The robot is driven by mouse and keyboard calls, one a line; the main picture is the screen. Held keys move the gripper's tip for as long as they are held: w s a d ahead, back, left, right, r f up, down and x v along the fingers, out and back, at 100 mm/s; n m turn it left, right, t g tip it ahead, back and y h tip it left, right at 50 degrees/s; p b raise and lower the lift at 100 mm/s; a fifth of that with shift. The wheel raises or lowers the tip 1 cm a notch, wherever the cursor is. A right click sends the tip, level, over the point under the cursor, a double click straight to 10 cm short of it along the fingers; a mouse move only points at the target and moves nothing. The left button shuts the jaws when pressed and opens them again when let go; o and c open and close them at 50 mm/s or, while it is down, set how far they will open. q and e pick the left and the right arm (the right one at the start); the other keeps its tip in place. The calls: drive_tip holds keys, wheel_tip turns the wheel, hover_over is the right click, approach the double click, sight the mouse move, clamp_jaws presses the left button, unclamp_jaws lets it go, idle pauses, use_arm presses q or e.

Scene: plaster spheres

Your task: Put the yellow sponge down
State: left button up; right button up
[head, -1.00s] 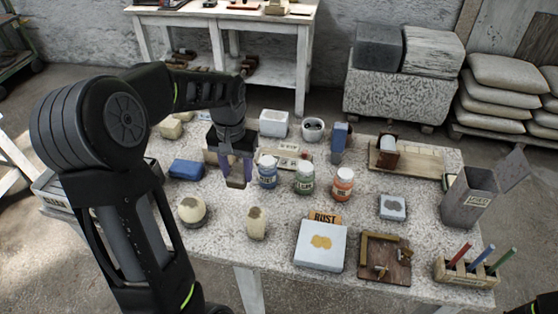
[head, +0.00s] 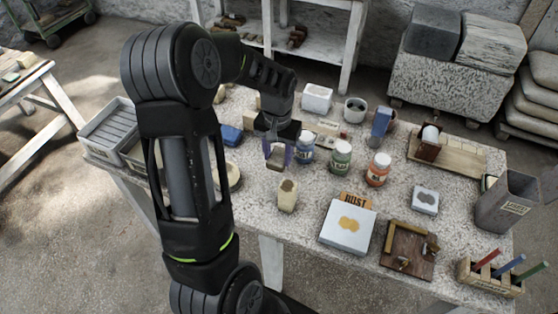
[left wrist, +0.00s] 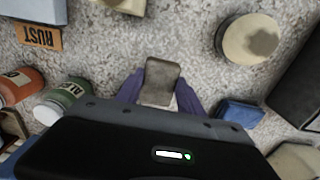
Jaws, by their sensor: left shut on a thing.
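My left gripper (head: 278,148) is shut on the yellow sponge (head: 277,159), a small block with a pale yellowish body and a grey-brown face. The gripper points down over the table, left of the blue-labelled jar (head: 305,149) and behind the pale block with a dark patch (head: 288,195). In the left wrist view the sponge (left wrist: 162,78) sits between the purple fingers, with speckled tabletop around it. I cannot tell whether its underside touches the table. My right gripper is not in view.
The green (head: 341,158) and orange (head: 378,170) jars stand to the right. A blue block (head: 231,135) lies to the left. A round plaster piece (left wrist: 250,38) is partly hidden by my arm in the head view. Bare tabletop (head: 258,182) shows in front of the sponge.

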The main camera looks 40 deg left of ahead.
sight(278, 158)
use_arm(q)
drive_tip(key=shift+f+p, duration=0.3)
drive_tip(key=shift+f, duration=1.55)
drive_tip(key=shift+f, duration=0.15)
drive_tip(key=o, duration=1.2)
wheel_tip(278, 158, up, 12)
drive_tip(key=shift+f+b, duration=0.2)
drive_tip(key=shift+b, duration=0.4)
drive_tip(key=shift+r, duration=0.4)
